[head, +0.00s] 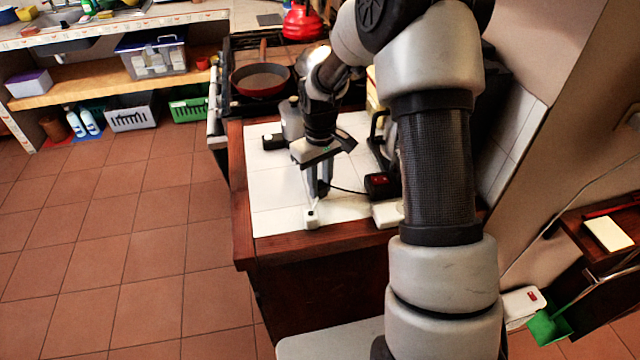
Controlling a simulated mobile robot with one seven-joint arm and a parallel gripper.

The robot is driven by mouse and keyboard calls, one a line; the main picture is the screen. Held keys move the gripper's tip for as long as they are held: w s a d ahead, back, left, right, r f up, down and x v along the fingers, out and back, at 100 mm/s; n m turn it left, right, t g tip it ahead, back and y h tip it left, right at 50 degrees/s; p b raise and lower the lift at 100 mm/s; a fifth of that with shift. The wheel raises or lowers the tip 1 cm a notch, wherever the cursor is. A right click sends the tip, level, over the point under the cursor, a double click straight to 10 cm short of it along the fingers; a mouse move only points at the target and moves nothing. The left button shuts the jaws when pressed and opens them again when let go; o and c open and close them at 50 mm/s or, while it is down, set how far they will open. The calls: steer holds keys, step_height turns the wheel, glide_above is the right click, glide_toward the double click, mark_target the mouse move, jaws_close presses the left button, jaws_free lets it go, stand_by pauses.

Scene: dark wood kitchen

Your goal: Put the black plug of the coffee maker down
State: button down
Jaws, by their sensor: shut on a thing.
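My gripper (317,192) points down over the white-tiled counter (275,190), near its front edge. It is shut on the black plug (323,187), which is small and mostly hidden by the fingers. A black cord runs right from the plug to a black base with a red switch (378,184). This base seems to belong to the coffee maker (380,140), which is partly hidden behind my arm. A small white block with a dark spot (311,217) is just below the fingertips; I cannot tell whether they touch.
A white box-like piece (388,214) lies right of the gripper, partly behind my arm. A grey metal pot (291,118) stands behind the gripper. A red pan (262,80) is on the stove further back. The counter's left part is clear.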

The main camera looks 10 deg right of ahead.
steer(key=shift+f+b, duration=0.4)
steer(key=shift+f, duration=0.15)
steer(key=c, duration=1.5)
jaws_free()
